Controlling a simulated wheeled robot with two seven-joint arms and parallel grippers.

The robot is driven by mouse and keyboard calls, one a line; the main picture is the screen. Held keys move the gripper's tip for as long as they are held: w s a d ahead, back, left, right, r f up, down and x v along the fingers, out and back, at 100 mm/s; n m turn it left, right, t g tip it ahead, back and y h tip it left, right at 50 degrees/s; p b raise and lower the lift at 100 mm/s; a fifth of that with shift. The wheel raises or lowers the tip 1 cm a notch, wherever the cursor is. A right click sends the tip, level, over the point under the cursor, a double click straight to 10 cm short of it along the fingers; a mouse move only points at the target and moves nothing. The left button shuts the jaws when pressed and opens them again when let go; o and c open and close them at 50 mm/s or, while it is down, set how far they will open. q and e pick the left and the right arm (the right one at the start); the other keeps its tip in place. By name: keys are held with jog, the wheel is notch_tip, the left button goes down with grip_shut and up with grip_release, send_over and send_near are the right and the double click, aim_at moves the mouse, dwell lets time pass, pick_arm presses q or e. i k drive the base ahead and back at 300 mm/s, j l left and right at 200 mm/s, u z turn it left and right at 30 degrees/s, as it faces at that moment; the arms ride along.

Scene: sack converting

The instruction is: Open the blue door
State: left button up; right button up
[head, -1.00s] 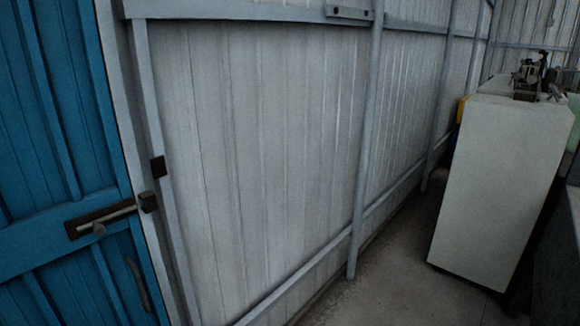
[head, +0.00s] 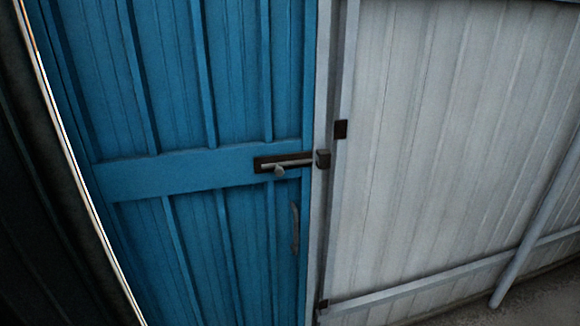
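The blue door (head: 190,175) fills the left and middle of the head view and stands closed against its grey frame (head: 321,90). A sliding bolt (head: 285,163) with a small knob (head: 279,171) lies across the door's right edge. The bolt's rod reaches to a dark catch (head: 322,159) on the frame. Below the bolt a curved vertical handle (head: 295,228) is fixed to the door. Neither of my grippers shows in the view.
A pale corrugated wall (head: 440,150) runs to the right of the door, with a slanting grey pole (head: 535,235) before it. A bit of bare floor (head: 545,303) shows at the lower right. A dark surface (head: 40,200) borders the door on the left.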

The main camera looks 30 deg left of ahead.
aim_at(172, 112)
jog(key=u, duration=1.65)
jog(key=z, duration=0.2)
